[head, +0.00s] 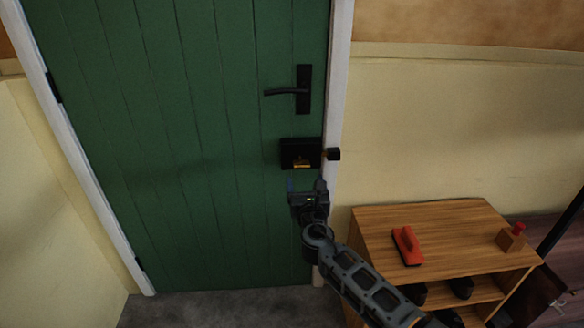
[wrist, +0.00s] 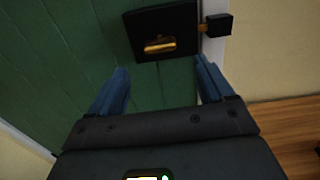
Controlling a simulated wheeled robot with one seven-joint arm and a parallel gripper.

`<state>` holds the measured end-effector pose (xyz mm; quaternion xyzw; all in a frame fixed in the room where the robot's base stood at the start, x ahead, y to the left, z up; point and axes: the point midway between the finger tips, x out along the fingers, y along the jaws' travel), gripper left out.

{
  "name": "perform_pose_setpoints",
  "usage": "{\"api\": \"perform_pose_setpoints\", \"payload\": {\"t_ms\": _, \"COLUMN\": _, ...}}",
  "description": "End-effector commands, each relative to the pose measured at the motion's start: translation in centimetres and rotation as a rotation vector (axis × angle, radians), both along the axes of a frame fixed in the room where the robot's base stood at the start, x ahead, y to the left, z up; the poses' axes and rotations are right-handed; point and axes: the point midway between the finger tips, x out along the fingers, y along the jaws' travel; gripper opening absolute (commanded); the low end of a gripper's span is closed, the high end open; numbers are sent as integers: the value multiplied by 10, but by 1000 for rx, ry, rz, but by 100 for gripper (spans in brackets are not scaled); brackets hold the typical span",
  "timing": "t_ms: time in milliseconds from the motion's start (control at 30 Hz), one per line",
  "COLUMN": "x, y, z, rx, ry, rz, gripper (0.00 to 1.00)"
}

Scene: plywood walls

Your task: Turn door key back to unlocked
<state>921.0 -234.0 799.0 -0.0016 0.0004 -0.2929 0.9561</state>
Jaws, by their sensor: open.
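The black lock box (head: 300,153) is fixed to the green door (head: 190,140) below the black lever handle (head: 302,90). A brass key or thumb-turn (head: 301,164) sits low on its face and looks roughly horizontal. In the wrist view the lock box (wrist: 166,30) is at top centre, with the brass key (wrist: 160,45) on it. My gripper (head: 305,186) is just below the lock. In the wrist view my gripper (wrist: 162,80) has its two blue fingers spread apart, with nothing between them. The key is beyond the fingertips and untouched.
A black block (head: 333,154) on the white frame (head: 337,110) is joined to the lock by a brass bolt (wrist: 206,29). A wooden shelf unit (head: 460,220) stands at right, carrying a red-handled tool (head: 407,246) and a small wooden block with a red top (head: 511,238).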

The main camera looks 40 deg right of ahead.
Motion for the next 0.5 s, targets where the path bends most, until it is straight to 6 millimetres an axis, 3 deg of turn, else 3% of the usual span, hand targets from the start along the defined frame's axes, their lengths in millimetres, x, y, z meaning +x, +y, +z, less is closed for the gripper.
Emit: {"api": "perform_pose_setpoints", "payload": {"t_ms": 500, "x": 48, "y": -32, "z": -1, "rx": -3, "ry": 1, "rz": 1, "gripper": 81}}
